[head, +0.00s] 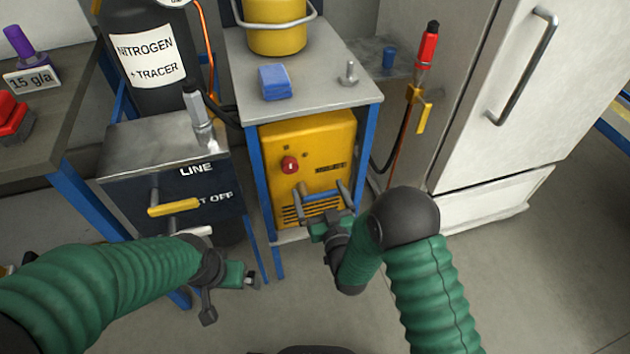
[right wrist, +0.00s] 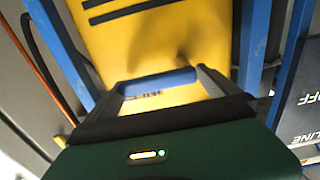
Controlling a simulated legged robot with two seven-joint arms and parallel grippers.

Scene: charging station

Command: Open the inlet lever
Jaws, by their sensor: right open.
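A yellow lever (head: 173,208) sits on the front of the dark box marked "LINE" at the left. Another yellow lever (head: 424,117) hangs on a brass valve below a red fitting, right of the middle stand. Neither is labelled as the inlet. My right gripper (head: 322,193) is open in front of the yellow machine's lower front, apart from both levers. A blue bar shows between its fingers, also in the right wrist view (right wrist: 157,83); I cannot tell what it belongs to. My left gripper (head: 230,290) is below and right of the box's lever; its opening is unclear.
The yellow machine (head: 330,140) with a red knob stands inside the blue-legged metal stand (head: 330,92). The stand's top holds a yellow bucket (head: 277,38) and a blue sponge (head: 274,82). A nitrogen cylinder (head: 120,88) is behind the box; a white fridge (head: 530,90) is at right.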

